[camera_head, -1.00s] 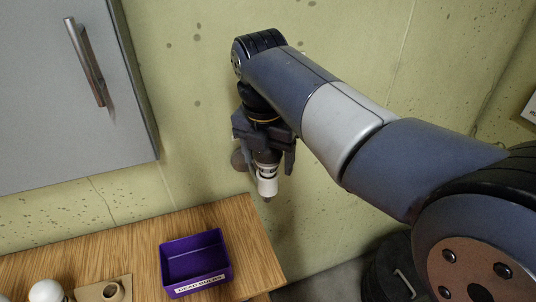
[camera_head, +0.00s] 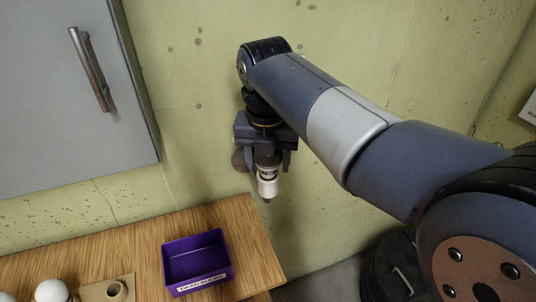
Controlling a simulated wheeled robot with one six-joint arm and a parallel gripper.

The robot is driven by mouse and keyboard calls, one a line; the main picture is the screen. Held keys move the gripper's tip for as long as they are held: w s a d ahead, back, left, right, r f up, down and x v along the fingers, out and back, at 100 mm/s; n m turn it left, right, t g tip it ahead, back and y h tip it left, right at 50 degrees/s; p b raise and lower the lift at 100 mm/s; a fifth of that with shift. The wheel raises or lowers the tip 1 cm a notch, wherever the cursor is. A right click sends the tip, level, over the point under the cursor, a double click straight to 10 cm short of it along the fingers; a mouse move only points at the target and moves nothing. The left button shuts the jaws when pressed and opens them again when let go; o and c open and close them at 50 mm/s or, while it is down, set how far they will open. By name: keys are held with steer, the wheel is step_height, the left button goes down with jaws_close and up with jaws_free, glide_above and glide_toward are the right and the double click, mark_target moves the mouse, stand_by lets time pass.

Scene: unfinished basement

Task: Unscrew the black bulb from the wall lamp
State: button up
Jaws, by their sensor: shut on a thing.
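The wall lamp has a round plate (camera_head: 240,160) against the wall and a white socket (camera_head: 267,187) standing upright in front of it. The dark bulb (camera_head: 265,160) sits at the top of the socket, mostly hidden by my gripper. My gripper (camera_head: 266,158) points down from above with its fingers on either side of the bulb, shut on it. The bulb and socket appear in line, with no gap that I can make out.
A purple bin (camera_head: 197,281) with a "DEAD BULBS" label stands on the wooden bench (camera_head: 235,222) below. A white bulb (camera_head: 51,291) and a small holder (camera_head: 116,290) are at lower left. A grey cabinet (camera_head: 70,110) hangs at upper left. A black round container (camera_head: 398,270) stands on the floor.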

stand_by(0.3)
steer(key=shift+r+n+p, duration=0.1)
steer(key=shift+n+p, duration=0.5)
steer(key=shift+n, duration=1.2)
steer(key=o, duration=1.1)
steer(key=shift+c, duration=0.2)
